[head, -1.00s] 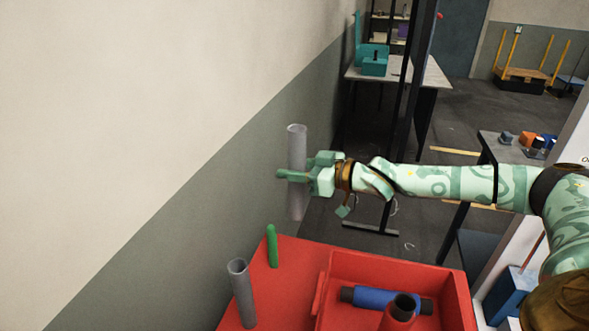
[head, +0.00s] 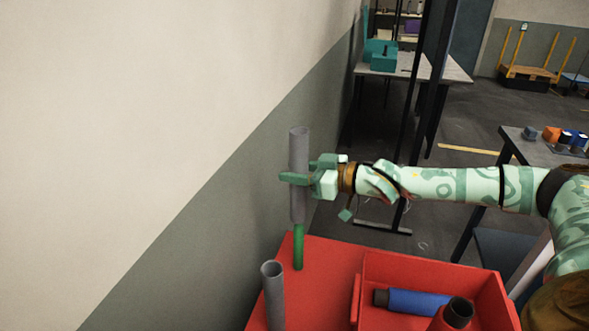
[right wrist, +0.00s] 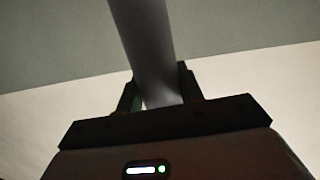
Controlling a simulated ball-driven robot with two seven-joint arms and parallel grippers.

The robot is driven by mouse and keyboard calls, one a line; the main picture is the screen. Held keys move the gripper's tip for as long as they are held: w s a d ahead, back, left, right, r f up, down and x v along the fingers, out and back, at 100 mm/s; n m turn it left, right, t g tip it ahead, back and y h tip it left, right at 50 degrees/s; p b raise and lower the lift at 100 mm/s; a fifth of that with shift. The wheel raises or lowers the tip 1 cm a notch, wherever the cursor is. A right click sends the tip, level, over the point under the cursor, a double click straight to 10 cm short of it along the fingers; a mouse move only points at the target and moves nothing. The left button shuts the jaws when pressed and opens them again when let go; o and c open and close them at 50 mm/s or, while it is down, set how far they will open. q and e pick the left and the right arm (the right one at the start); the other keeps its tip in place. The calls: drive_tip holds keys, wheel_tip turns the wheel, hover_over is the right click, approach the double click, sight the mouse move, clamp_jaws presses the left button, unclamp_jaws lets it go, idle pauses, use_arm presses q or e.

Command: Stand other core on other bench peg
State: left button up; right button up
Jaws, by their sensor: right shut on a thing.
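A grey tubular core (head: 298,150) is held upright in my right gripper (head: 302,177), which is shut around its middle. The core also shows between the fingers in the right wrist view (right wrist: 145,45). The green bench peg (head: 298,250) stands on the red bench top, directly below the core in the head view. The core's lower end meets the peg's upper part in the picture; I cannot tell whether it is around the peg or in front of it. A second grey core (head: 273,298) stands upright nearer the front. My left gripper is not in view.
The wall (head: 200,220) runs close along the left. A dark post and tables stand behind my right arm.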

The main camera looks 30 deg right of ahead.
sight(297, 198)
drive_tip(key=shift+f, duration=0.15)
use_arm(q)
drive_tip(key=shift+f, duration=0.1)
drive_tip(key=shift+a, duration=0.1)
use_arm(e)
drive_tip(key=shift+s, duration=0.1)
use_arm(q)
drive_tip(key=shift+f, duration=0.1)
use_arm(e)
drive_tip(key=shift+f, duration=0.15)
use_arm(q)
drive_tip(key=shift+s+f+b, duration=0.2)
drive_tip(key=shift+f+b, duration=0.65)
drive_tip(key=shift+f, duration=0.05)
use_arm(e)
drive_tip(key=shift+f, duration=0.95)
use_arm(q)
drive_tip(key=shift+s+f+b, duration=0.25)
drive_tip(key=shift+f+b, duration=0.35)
drive_tip(key=shift+b, duration=0.05)
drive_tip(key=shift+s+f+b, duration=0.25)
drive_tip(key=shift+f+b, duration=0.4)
drive_tip(key=shift+b, duration=0.05)
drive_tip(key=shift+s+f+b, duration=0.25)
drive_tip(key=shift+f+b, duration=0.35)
drive_tip(key=shift+b, duration=0.05)
use_arm(e)
drive_tip(key=shift+f, duration=2.5)
drive_tip(key=shift+f, duration=0.1)
